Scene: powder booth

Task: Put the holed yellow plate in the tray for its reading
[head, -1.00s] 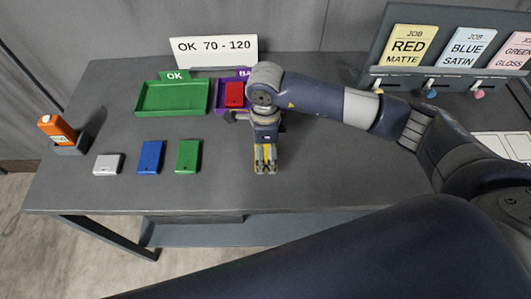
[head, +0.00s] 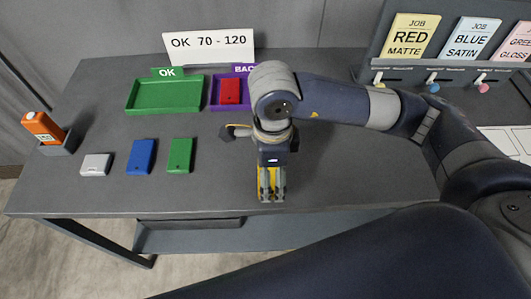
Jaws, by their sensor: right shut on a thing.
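My right gripper (head: 271,196) points down over the front middle of the table and is shut on the yellow plate (head: 264,173). Only slivers of the plate show around the fingers, so its hole is hidden. I cannot tell whether it touches the table. The green OK tray (head: 128,108) stands at the back left and is empty. The purple tray (head: 215,107), its label partly covered by my right arm, holds a red plate (head: 231,91). A sign (head: 208,46) behind them reads "OK 70 - 120". My left gripper is out of view.
A silver-grey block (head: 96,164), a blue plate (head: 141,157) and a green plate (head: 180,155) lie in a row left of my gripper. An orange handheld device (head: 42,128) sits in a grey holder. A job-card board (head: 385,58) stands back right.

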